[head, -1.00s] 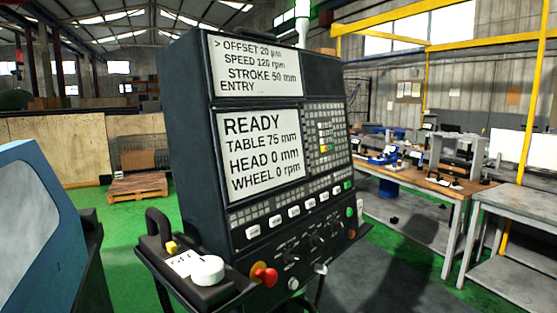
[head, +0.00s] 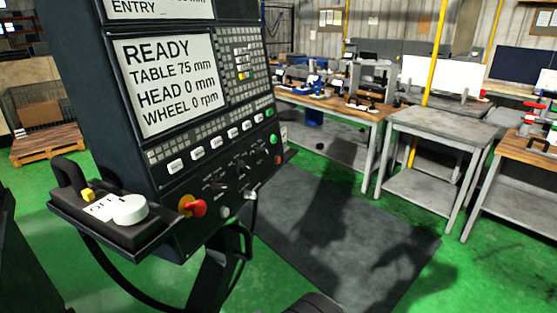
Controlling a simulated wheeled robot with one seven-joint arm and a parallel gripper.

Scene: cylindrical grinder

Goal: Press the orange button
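The control panel (head: 155,195) of the grinder stands at the left, tilted in the picture. A larger red emergency knob on a yellow base (head: 193,206) sits at the lower left of the panel. My gripper is not in view.
A side box with a white dial (head: 130,209) and a handle juts out at the panel's lower left. A dark mat (head: 340,225) on the green floor is clear right of the panel. Workbenches (head: 440,125) stand behind and to the right.

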